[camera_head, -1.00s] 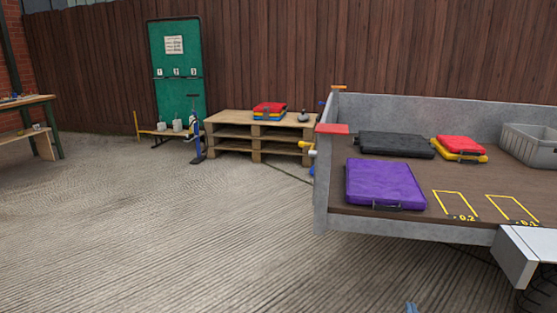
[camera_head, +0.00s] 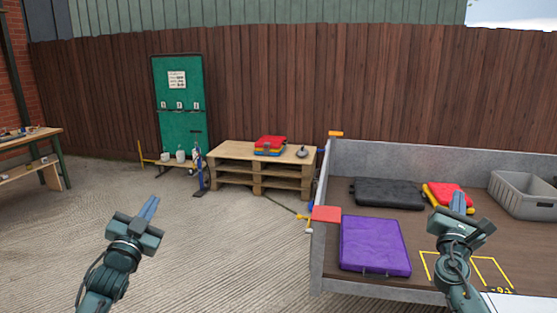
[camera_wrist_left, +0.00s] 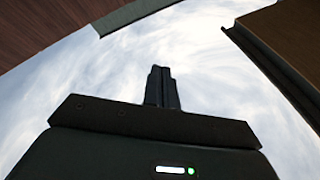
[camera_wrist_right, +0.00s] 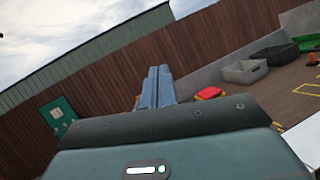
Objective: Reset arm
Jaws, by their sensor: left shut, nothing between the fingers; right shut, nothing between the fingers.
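My left gripper (camera_head: 149,208) is raised over the ribbed ground at the lower left of the head view, pointing up, shut and empty. In the left wrist view its closed fingers (camera_wrist_left: 161,88) stand against the sky. My right gripper (camera_head: 459,200) is raised in front of the trailer bed at the lower right of the head view, also pointing up, shut and empty. In the right wrist view its closed fingers (camera_wrist_right: 157,87) stand against the wooden fence. Neither gripper appears to touch anything.
The grey trailer (camera_head: 395,283) carries a purple folded pad (camera_head: 374,245), a black pad (camera_head: 388,193), a red and yellow bundle (camera_head: 445,191) and a grey crate (camera_head: 522,195). A pallet stack (camera_head: 235,152) and green board (camera_head: 178,123) stand by the fence. Ground at left is open.

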